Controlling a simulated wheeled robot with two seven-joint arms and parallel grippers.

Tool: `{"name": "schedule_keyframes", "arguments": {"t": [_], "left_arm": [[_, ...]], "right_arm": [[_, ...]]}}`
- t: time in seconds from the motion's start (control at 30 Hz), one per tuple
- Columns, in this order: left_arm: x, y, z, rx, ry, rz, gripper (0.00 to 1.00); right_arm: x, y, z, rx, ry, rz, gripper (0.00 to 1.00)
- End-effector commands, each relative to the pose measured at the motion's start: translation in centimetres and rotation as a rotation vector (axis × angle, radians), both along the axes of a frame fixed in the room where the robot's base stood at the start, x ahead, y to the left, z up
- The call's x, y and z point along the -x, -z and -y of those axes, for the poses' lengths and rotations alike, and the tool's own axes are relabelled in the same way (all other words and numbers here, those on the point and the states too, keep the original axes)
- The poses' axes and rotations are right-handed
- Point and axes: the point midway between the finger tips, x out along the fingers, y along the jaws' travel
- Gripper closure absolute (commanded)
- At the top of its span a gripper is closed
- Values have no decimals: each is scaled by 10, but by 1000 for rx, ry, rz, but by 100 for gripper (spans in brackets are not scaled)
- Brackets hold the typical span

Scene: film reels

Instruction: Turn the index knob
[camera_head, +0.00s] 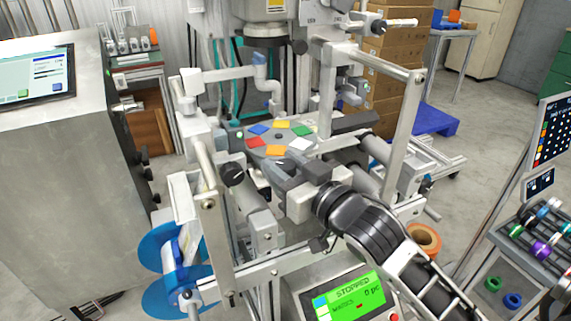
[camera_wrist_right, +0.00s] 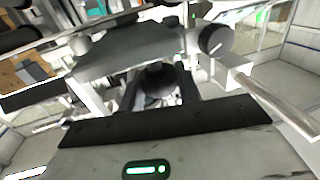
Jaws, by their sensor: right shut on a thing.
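The index plate (camera_head: 277,136) is a grey disc with coloured squares around a dark centre, in the middle of the machine. My right gripper (camera_head: 284,176) reaches in from the lower right and is at the near side of this disc, with its jaws shut on a dark knob. In the right wrist view the dark round knob (camera_wrist_right: 156,78) sits between the fingers, below a grey plate (camera_wrist_right: 140,46). In the head view the gripper mostly hides the knob, so its turn angle cannot be told. My left gripper is in neither view.
Black end knobs (camera_head: 232,174) and light metal frame posts (camera_head: 403,135) stand close around my right arm. A blue reel (camera_head: 172,268) is at the lower left. The green display (camera_head: 350,297) reads STOPPED. A grey cabinet with a screen (camera_head: 38,77) stands left.

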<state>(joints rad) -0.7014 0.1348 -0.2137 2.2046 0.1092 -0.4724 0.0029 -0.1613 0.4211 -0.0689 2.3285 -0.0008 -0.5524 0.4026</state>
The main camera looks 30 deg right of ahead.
Motion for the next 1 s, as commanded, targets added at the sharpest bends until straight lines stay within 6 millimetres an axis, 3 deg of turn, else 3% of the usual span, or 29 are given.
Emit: {"name": "schedule_keyframes", "arguments": {"t": [0.27, 0.5, 0.83, 0.87, 0.9, 0.93, 1.0], "left_arm": [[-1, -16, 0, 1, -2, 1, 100], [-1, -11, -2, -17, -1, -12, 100], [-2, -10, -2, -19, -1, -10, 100], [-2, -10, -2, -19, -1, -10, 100], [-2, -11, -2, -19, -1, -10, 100], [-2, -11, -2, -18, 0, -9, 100], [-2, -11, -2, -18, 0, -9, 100]], "right_arm": [[0, -2, 0, 10, -148, -3, 89], [0, 0, 0, 3, -249, -2, 89], [0, 0, 0, -1, -257, 0, 89], [0, 0, 0, -1, -257, 0, 64], [0, 0, 0, -1, -257, 0, 52], [0, 0, 0, -1, -256, 0, 45], [0, 0, 0, -1, -256, 0, 45]]}}
